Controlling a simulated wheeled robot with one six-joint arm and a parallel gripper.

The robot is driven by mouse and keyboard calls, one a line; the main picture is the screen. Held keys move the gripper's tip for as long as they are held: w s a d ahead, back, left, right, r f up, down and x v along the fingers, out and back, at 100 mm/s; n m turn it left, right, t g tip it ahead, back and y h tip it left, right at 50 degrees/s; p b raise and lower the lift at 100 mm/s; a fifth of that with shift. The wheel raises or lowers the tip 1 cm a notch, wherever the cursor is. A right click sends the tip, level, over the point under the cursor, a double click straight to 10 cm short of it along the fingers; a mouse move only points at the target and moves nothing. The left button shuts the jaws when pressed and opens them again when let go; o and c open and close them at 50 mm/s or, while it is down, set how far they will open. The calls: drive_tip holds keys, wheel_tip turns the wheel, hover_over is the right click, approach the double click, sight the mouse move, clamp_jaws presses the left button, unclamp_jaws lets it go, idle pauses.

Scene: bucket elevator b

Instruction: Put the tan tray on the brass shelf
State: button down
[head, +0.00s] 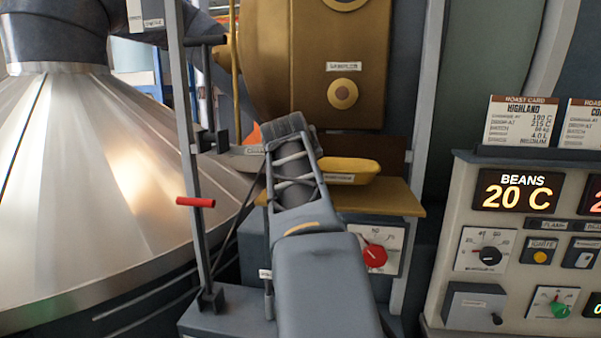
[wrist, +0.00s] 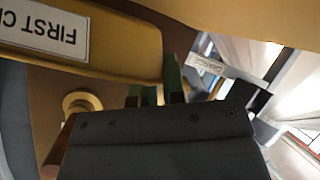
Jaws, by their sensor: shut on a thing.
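The tan tray (head: 352,168) is a shallow, rounded yellow-tan tray, just right of the end of my arm in the head view. It also shows at the upper left of the wrist view (wrist: 125,62), upside down, with a label starting "FIRST C". My gripper (wrist: 157,88) has its green fingers shut on the tray's near end; the head view hides the fingers behind my arm. The brass shelf (head: 398,200) lies directly below the tray and also shows along the top of the wrist view (wrist: 215,18). I cannot tell whether tray and shelf touch.
A brass machine body (head: 320,60) rises behind the shelf. A grey upright post (head: 188,150) with a red handle (head: 195,202) stands left of my arm, before a large metal cone (head: 90,200). A control panel (head: 530,250) stands at right. A red knob (head: 375,256) is below the shelf.

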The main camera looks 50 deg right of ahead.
drive_tip(key=shift+f, duration=1.2)
drive_tip(key=shift+f, duration=0.15)
drive_tip(key=c, duration=1.2)
unclamp_jaws()
